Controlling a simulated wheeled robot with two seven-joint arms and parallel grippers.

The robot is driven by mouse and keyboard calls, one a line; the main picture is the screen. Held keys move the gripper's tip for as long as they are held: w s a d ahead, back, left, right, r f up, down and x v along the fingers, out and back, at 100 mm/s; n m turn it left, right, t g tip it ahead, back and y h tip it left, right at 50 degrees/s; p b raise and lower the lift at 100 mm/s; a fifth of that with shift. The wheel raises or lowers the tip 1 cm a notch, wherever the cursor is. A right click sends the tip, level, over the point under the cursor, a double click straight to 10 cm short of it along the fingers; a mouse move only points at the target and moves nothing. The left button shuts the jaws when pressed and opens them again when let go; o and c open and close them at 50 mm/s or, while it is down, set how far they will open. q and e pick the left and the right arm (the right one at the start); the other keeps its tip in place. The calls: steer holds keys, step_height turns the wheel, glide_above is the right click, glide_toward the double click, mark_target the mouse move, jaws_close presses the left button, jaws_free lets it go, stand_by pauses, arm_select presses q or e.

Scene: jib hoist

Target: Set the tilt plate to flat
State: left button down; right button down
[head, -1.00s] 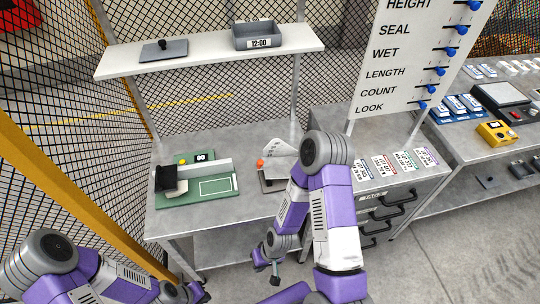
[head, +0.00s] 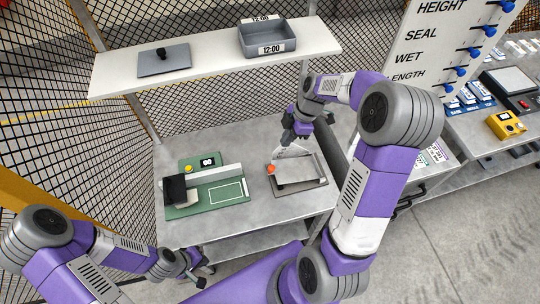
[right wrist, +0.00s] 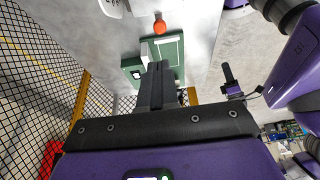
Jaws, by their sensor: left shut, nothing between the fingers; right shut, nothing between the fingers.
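The tilt plate (head: 296,170) is a light grey plate on a darker base, on the right part of the bench in the head view. It seems slightly raised from its base; its exact angle is unclear. An orange knob (head: 271,169) sits at its left edge, with a white curved scale behind. The knob also shows in the right wrist view (right wrist: 159,26). My right gripper (head: 288,139) is shut and empty above the plate's back edge, apart from the knob; its fingers show in the right wrist view (right wrist: 155,84). My left gripper (head: 202,278) is shut and empty, low in front of the bench.
A green board (head: 210,196) with a white fence and a black block (head: 176,190) lies left of the plate. A shelf (head: 210,60) above holds a grey plate (head: 163,60) and a grey bin (head: 268,40). A labelled panel (head: 440,45) stands right. Bare bench lies in front.

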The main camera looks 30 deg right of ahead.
mark_target(271, 167)
steer(key=x, duration=1.2)
steer(key=shift+s+f, duration=0.2)
steer(key=shift+s, duration=0.1)
arm_select(q)
steer(key=shift+s, duration=0.2)
arm_select(e)
steer(key=shift+w+f, duration=0.1)
steer(key=shift+f, duration=0.5)
